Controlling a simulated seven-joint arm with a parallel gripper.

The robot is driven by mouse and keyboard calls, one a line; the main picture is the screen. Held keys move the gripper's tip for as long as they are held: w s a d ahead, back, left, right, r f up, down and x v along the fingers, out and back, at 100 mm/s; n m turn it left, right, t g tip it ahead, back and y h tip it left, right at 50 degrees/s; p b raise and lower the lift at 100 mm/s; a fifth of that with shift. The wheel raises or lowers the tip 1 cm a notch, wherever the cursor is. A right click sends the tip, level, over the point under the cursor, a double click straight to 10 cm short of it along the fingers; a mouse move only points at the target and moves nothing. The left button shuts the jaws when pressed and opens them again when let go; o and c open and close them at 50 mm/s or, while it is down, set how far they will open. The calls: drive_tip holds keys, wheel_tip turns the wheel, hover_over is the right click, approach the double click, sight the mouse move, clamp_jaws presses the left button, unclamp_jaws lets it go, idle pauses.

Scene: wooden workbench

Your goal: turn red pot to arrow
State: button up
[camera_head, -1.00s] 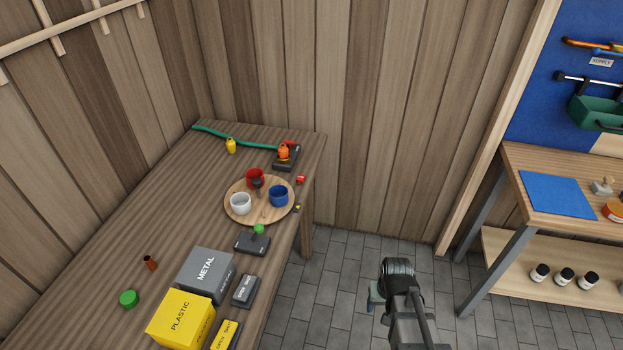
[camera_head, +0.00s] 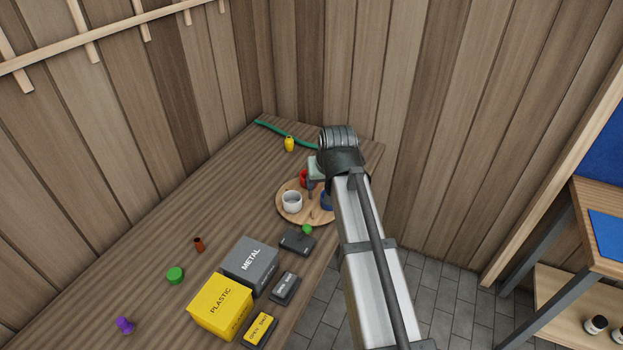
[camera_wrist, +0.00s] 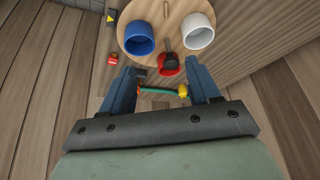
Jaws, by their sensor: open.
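The red pot (camera_head: 303,178) stands at the back of a round wooden tray (camera_head: 287,214), partly hidden by my arm. In the wrist view the red pot (camera_wrist: 168,66) shows near the tray's edge, just beyond the gap between the fingers. My gripper (camera_wrist: 164,76) is open and empty, one finger to each side of that gap.
A white pot (camera_head: 292,202) and a blue pot (camera_wrist: 139,38) share the tray. A small red object (camera_wrist: 113,60) lies beside it. A green-knobbed box (camera_head: 298,240), metal bin (camera_head: 250,262) and plastic bin (camera_head: 221,306) stand nearer.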

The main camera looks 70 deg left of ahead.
drive_tip(key=a+r, duration=0.4)
drive_tip(key=r, duration=0.2)
drive_tip(key=a+f, duration=0.2)
drive_tip(key=f, duration=0.2)
drive_tip(key=a+f+n, duration=0.1)
drive_tip(key=a+f, duration=0.1)
drive_tip(key=f, duration=0.3)
drive_tip(key=a+f+n, duration=0.1)
drive_tip(key=a+f, duration=0.1)
drive_tip(key=f, duration=0.2)
drive_tip(key=shift+w+f+g+h, duration=0.1)
drive_tip(key=shift+f+g+h, duration=0.1)
drive_tip(key=shift+g+h, duration=0.15)
clamp_jaws()
